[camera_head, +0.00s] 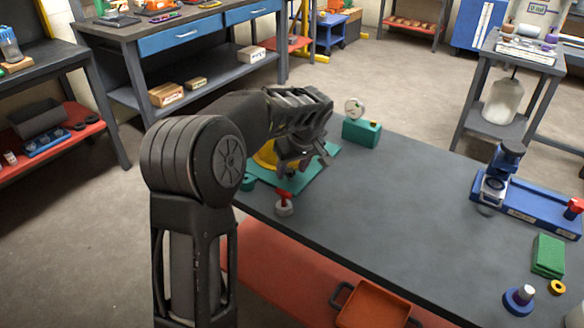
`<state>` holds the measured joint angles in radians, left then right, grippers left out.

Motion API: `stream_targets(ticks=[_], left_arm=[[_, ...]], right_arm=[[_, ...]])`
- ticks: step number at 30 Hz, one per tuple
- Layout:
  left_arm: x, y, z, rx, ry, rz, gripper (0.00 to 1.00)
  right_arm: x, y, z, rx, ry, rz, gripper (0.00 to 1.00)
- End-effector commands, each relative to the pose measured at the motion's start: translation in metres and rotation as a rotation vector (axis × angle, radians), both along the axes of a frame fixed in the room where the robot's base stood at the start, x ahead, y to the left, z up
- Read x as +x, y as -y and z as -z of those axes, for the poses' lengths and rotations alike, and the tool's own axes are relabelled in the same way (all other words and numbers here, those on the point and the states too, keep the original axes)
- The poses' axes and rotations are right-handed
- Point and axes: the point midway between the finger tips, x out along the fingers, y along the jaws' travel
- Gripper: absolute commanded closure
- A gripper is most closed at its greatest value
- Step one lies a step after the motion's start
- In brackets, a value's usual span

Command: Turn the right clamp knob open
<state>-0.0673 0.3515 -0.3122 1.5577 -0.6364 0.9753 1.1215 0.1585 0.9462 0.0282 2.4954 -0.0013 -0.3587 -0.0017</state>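A blue fixture (530,212) lies on the right part of the dark table, with a dark upright motor-like part (503,165) at its left end. A red knob (574,207) stands at the fixture's right end, near the picture's edge. I cannot tell how far it is turned. My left gripper (300,160) is above the green mat (292,190) at the table's far left, well away from the fixture. It is beside a yellow object (265,155) that my arm partly hides. Its fingers are too small and dark to read. My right gripper is not in view.
A small red-topped piece (284,204) stands near the table's left edge. A teal box with a dial gauge (361,132) is at the back. A green block (548,256), a yellow ring (557,287) and a blue round piece (519,299) lie front right. The table's middle (400,210) is clear.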

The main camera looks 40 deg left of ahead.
Motion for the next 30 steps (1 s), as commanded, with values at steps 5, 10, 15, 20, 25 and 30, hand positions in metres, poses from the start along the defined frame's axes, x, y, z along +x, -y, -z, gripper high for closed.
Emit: stream_targets(ticks=[5, 10, 15, 20, 25, 30], left_arm=[[0.0000, 0.0000, -0.0003, 0.000, 0.000, 0.000, 0.67], [0.0000, 0.0001, -0.0004, 0.000, 0.000, 0.000, 0.81], [0.0000, 0.0001, -0.0005, 0.000, 0.000, 0.000, 0.95], [0.0000, 0.0000, -0.0005, 0.000, 0.000, 0.000, 1.00], [0.0000, 0.0000, -0.0006, 0.000, 0.000, 0.000, 1.00], [-0.0002, -0.0002, -0.0004, -0.001, 0.001, 0.012, 1.00]], right_arm=[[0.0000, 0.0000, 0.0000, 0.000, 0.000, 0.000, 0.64], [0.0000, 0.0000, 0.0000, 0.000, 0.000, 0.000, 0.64], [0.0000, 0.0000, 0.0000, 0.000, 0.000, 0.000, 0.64], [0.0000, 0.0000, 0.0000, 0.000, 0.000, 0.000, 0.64], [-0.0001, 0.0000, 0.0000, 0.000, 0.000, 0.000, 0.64], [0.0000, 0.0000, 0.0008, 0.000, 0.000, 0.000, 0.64]])
